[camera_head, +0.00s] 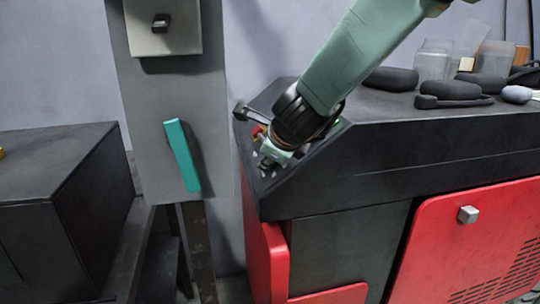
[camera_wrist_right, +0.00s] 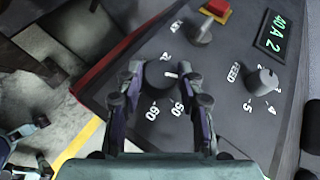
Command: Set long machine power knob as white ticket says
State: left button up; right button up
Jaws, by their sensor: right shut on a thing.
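My right gripper (camera_head: 272,164) is at the sloped control panel on the left end of the long black and red machine (camera_head: 430,150). In the wrist view, the right gripper (camera_wrist_right: 160,72) is shut on a round black knob (camera_wrist_right: 158,78), one finger on each side. A short white mark shows on the knob. No readable white ticket shows in either view.
A grey FEED knob (camera_wrist_right: 262,82) sits to the right of the held knob. A green-lit display (camera_wrist_right: 272,34), a grey lever (camera_wrist_right: 202,34) and a red button on yellow (camera_wrist_right: 216,10) are nearby. Dark cases (camera_head: 450,90) and jars (camera_head: 433,60) stand on the machine top.

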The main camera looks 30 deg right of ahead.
jog(key=o, duration=0.9)
jog(key=shift+s+f, duration=0.1)
jog(key=shift+f, duration=0.1)
jog(key=shift+c, duration=0.2)
jog(key=o, duration=0.3)
jog(key=shift+d, duration=0.1)
jog(key=shift+r, duration=0.1)
